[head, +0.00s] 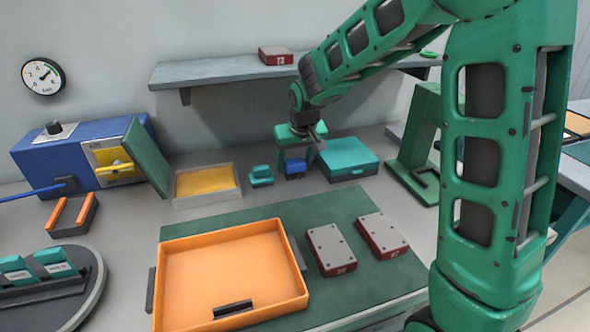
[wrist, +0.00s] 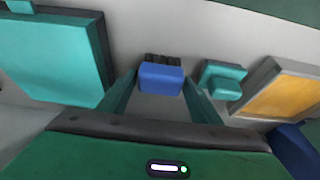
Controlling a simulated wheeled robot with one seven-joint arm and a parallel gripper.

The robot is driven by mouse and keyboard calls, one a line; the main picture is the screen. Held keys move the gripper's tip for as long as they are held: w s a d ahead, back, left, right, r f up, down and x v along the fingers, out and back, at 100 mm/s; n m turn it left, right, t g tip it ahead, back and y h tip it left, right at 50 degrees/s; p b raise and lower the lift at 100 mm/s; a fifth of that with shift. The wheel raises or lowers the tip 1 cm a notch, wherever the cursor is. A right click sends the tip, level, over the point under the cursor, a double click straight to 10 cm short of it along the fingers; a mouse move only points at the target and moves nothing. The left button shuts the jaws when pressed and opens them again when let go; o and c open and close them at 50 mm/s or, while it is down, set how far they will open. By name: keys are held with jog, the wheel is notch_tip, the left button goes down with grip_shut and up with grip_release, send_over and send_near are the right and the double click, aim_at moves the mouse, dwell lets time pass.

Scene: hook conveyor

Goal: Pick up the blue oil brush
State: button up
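The blue oil brush (head: 295,167) is a small blue block on the grey bench near the wall. In the wrist view the brush (wrist: 161,79) shows a blue body with dark bristles at its far side. My gripper (head: 296,163) points down over it, with one green finger on each side. In the wrist view my gripper (wrist: 161,86) is open and the brush lies between the fingertips. I cannot tell whether the fingers touch it. Part of the brush is hidden behind the fingers in the head view.
A teal box (head: 347,157) stands close on the right of the brush. A small teal block (head: 261,175) and a grey tray with a yellow inside (head: 238,188) stand on the left. A shelf (head: 215,71) hangs above. An orange tray (head: 302,296) lies in front.

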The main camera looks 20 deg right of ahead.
aim_at(294, 160)
jog(key=c, duration=0.7)
jog(key=shift+o, duration=0.2)
jog(key=shift+r, duration=0.85)
notch_tip(294, 160, up, 3)
jog(key=shift+f, duration=0.15)
jog(key=s+a+r, duration=0.4)
jog(key=a+r, duration=0.2)
jog(key=a, duration=0.4)
jog(key=shift+s+a+r, duration=0.3)
jog(key=shift+a+r, duration=0.05)
jog(key=shift+a, duration=0.05)
jog(key=shift+o, duration=0.6)
